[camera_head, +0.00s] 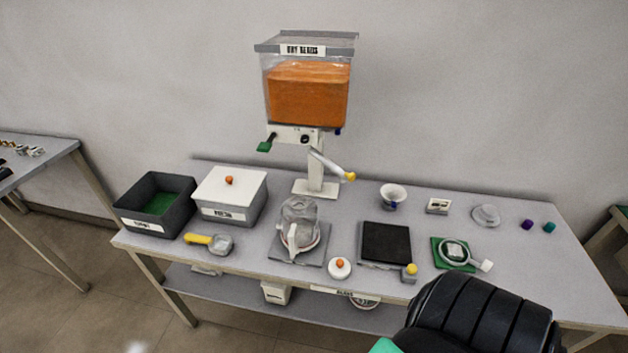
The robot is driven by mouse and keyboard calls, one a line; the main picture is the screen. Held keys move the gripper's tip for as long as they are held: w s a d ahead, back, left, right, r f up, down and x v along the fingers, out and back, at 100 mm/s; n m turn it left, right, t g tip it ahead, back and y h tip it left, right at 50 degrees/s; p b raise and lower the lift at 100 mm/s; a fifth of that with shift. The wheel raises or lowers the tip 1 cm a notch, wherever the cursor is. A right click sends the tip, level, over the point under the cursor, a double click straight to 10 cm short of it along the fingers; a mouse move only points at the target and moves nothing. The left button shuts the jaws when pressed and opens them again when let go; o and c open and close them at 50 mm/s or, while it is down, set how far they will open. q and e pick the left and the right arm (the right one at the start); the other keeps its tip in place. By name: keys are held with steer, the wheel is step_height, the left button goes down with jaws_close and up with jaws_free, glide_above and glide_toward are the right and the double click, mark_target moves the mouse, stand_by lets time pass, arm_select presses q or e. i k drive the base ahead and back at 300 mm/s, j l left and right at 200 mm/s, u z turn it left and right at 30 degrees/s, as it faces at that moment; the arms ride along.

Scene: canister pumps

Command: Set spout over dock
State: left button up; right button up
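A dispenser with a clear hopper (308,95) of orange beads stands at the back middle of the table. Its spout (330,164), a pale tube with a yellow tip, slopes down to the right from the post. Below it, a clear glass jug (299,215) with a white handle stands on a grey square plate (312,256). A black square pad (386,242) lies right of it. The spout tip appears between jug and pad, farther back. I cannot tell which piece is the dock. Neither gripper shows; only a black part of my arm is at the bottom right.
A dark bin (152,222) and a white lidded box (230,195) stand at left, with a yellow-handled scoop (210,241) in front. A white cup (392,196), a green mat (440,246) with a round-framed handled tool, and small cubes lie right.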

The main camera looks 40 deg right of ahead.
mark_target(334, 167)
steer(key=z, duration=1.65)
